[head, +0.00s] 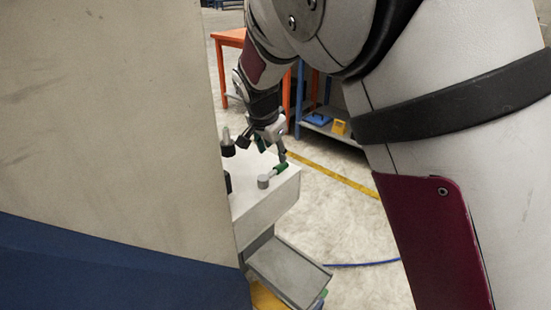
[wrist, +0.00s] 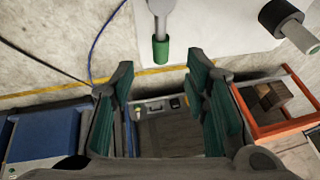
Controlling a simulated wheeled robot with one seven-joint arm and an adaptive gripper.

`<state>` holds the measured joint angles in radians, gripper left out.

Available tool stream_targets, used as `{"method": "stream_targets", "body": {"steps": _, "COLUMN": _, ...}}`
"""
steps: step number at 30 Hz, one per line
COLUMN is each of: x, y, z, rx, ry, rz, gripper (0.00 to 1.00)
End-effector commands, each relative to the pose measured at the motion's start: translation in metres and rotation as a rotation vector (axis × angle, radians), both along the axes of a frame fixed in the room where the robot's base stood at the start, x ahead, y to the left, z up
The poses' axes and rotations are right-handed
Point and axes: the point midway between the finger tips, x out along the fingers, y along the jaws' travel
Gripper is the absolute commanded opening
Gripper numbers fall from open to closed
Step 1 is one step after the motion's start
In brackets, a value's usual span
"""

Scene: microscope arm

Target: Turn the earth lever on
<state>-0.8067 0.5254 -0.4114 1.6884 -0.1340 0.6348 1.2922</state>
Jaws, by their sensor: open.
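A lever with a grey hub and a green-tipped handle (head: 279,170) sits on top of a pale box (head: 265,205) in the head view. In the wrist view the green tip of this lever (wrist: 161,50) points down from the top edge, on the white box surface (wrist: 210,30). No label shows that names it the earth lever. My gripper (head: 272,151) is just above and beside the handle. In the wrist view my gripper (wrist: 160,76) is open and empty, with the green tip just beyond the gap between the fingertips. Contact with the handle is not visible.
A black knob with a grey shaft (wrist: 281,18) stands right of the lever in the wrist view. Black-based posts (head: 228,146) stand at the box's left. A large beige and blue panel (head: 110,120) blocks the head view's left. An orange table (head: 230,40) stands behind.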

Motion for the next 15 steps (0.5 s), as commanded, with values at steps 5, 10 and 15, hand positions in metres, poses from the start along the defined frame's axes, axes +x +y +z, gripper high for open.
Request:
{"method": "stream_targets", "body": {"steps": 5, "x": -0.007, "y": 0.002, "z": 0.016, "rx": 0.000, "ry": 0.000, "rz": 0.000, "gripper": 0.42}}
{"method": "stream_targets", "body": {"steps": 10, "x": -0.009, "y": 0.002, "z": 0.020, "rx": -0.001, "ry": 0.001, "rz": 0.000, "gripper": 0.42}}
{"method": "stream_targets", "body": {"steps": 15, "x": -0.009, "y": 0.002, "z": 0.020, "rx": -0.001, "ry": 0.001, "rz": 0.000, "gripper": 0.42}}
